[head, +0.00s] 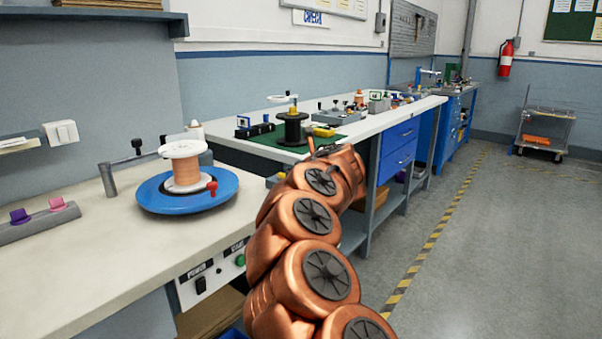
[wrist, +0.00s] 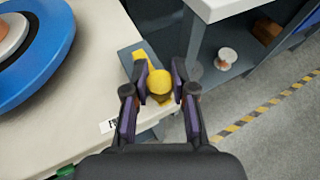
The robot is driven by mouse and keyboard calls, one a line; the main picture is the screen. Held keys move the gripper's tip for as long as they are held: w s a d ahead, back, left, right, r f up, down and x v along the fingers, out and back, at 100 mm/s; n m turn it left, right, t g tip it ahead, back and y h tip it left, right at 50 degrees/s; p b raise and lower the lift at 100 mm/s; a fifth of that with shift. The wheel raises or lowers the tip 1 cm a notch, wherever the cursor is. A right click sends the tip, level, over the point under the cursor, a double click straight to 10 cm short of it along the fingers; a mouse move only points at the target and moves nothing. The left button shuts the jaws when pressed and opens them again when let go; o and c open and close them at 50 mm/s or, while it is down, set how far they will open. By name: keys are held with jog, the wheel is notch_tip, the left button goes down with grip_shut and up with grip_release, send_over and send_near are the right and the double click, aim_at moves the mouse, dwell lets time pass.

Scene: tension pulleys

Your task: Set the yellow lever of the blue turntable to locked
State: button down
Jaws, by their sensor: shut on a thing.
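The blue turntable (head: 160,197) sits on the near bench, with a white spool wound with copper wire (head: 186,170) on it. Its blue edge also shows at the left of the wrist view (wrist: 62,60). In the wrist view the yellow lever (wrist: 160,85) stands on a grey block (wrist: 127,58) near the bench edge, beside the turntable. My gripper (wrist: 160,80) is shut on the lever's round knob, with one purple-padded finger on each side. In the head view my copper arm hides the lever and most of the gripper.
Power and start switches (head: 220,270) are on the bench front. A second bench (head: 375,125) with a black spool lies beyond.

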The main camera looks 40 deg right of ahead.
jog(key=shift+a+r, duration=0.1)
jog(key=c, duration=0.9)
grip_release()
jog(key=shift+v, duration=5.95)
